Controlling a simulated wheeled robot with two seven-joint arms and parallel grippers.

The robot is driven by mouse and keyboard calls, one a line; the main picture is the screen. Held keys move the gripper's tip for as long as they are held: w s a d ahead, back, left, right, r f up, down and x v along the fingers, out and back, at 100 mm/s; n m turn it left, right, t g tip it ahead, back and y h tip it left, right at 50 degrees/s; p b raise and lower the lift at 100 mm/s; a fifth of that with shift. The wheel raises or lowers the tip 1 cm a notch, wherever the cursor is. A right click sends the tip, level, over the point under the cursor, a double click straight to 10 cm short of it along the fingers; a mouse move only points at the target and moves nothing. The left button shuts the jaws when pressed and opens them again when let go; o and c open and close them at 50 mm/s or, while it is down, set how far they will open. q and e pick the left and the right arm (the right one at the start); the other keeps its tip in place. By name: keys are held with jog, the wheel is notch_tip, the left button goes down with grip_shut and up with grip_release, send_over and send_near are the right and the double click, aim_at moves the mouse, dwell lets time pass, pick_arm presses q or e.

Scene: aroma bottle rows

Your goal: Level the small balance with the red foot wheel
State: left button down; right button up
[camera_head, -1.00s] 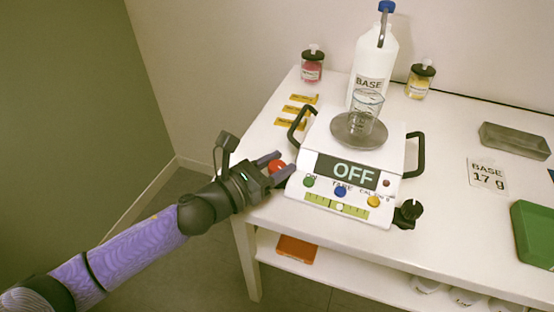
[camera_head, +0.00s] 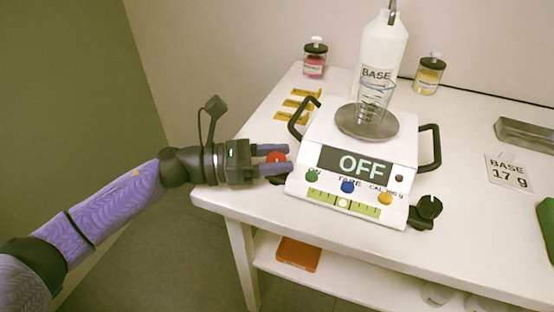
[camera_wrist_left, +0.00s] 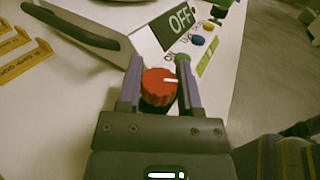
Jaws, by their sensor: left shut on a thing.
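The small white balance (camera_head: 318,135) stands on the table, its display reading OFF. A glass beaker (camera_head: 373,102) stands on its round grey pan (camera_head: 350,128). The red foot wheel (camera_head: 276,157) is at the balance's left front corner. My left gripper (camera_head: 288,158) is shut on the wheel, one finger on each side. The left wrist view shows the red wheel (camera_wrist_left: 157,88), with a white mark on its top, between the fingers. A green level strip (camera_head: 318,196) runs along the front, its pale round bubble (camera_head: 343,203) near the middle. My right gripper is out of view.
A black foot wheel (camera_head: 428,207) is at the right front corner. The BASE bottle (camera_head: 383,52), a red jar (camera_head: 315,60) and a yellow jar (camera_head: 428,75) stand behind. Yellow labels (camera_head: 299,104) lie left. A BASE 17 g card (camera_head: 509,172) and grey tray (camera_head: 526,134) are right.

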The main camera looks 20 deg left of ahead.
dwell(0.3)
pick_arm(q)
jog(key=c, duration=0.7)
grip_release()
jog(key=o, duration=0.4)
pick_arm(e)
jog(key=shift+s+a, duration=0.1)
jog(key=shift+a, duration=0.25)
pick_arm(q)
jog(key=shift+o, duration=0.2)
jog(key=p+v, duration=0.1)
jog(key=v, duration=0.9)
jog(key=shift+p, duration=0.35)
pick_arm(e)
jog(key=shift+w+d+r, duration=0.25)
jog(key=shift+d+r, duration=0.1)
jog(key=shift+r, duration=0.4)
